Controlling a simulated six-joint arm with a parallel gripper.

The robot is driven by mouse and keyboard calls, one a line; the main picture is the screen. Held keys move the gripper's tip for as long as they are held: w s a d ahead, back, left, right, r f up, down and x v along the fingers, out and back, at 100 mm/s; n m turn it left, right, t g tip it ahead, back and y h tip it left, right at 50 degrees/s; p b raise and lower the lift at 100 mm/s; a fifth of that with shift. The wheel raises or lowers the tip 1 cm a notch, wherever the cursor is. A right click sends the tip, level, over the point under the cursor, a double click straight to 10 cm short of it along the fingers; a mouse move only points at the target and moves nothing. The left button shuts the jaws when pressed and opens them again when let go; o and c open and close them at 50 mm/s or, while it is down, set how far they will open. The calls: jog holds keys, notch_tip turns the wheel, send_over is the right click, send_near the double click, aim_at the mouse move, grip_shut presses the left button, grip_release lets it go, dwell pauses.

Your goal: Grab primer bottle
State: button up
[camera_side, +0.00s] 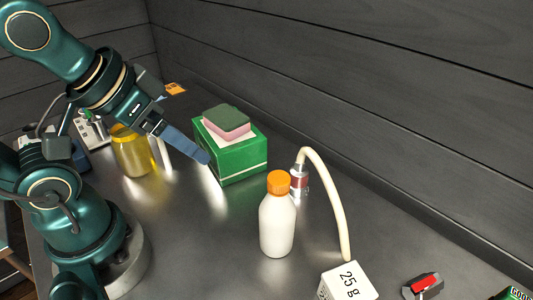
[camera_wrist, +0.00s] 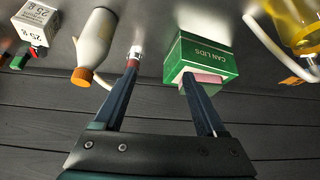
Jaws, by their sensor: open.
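A white bottle with an orange cap (camera_side: 277,228), the one that fits the primer bottle, stands upright on the grey metal table in the side view. No label on it is readable. In the wrist view the bottle (camera_wrist: 97,40) is at the upper left, outside the fingers. My gripper (camera_wrist: 160,75) is open, with two long blue fingers apart and nothing held between them. In the side view my gripper (camera_side: 206,158) is left of and above the bottle, in front of the green box.
A green can lids box (camera_side: 240,164) with a sponge (camera_side: 227,122) on top is near my fingers. A small fitting with a pale hose (camera_side: 335,205) stands just behind the bottle. A 25 g block (camera_side: 345,284) is in front. A yellow jar (camera_side: 131,155) is at left.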

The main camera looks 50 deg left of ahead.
jog(key=w+a+r+m+t+y, duration=0.1)
jog(key=w+a+r+t, duration=0.2)
jog(key=w+r+t, duration=0.35)
jog(key=m+g+h, duration=0.2)
jog(key=m+h, duration=0.8)
jog(key=m, duration=0.1)
send_over(273, 178)
jog(key=w+a, duration=0.3)
jog(key=w, duration=0.2)
notch_tip(273, 178, down, 3)
jog(key=s+d+f+g+h, duration=0.1)
jog(key=s, duration=0.1)
jog(key=s+d+f+m+g+h, duration=0.1)
jog(key=f+g+h, duration=0.1)
jog(key=shift+s+d+f+m+g, duration=0.1)
jog(key=shift+s+f+m+g, duration=0.15)
jog(key=shift+s+m, duration=0.1)
jog(key=shift+s+f+g+h, duration=0.15)
jog(key=shift+s+f+g, duration=0.25)
jog(key=shift+f, duration=0.2)
jog(key=shift+s+f+g+h, duration=0.15)
jog(key=shift+s+f+g, duration=0.25)
jog(key=shift+f, duration=0.15)
jog(key=shift+w+f, duration=0.1)
jog(key=shift+f, duration=0.35)
jog(key=shift+x, duration=2.4)
jog(key=shift+w, duration=0.1)
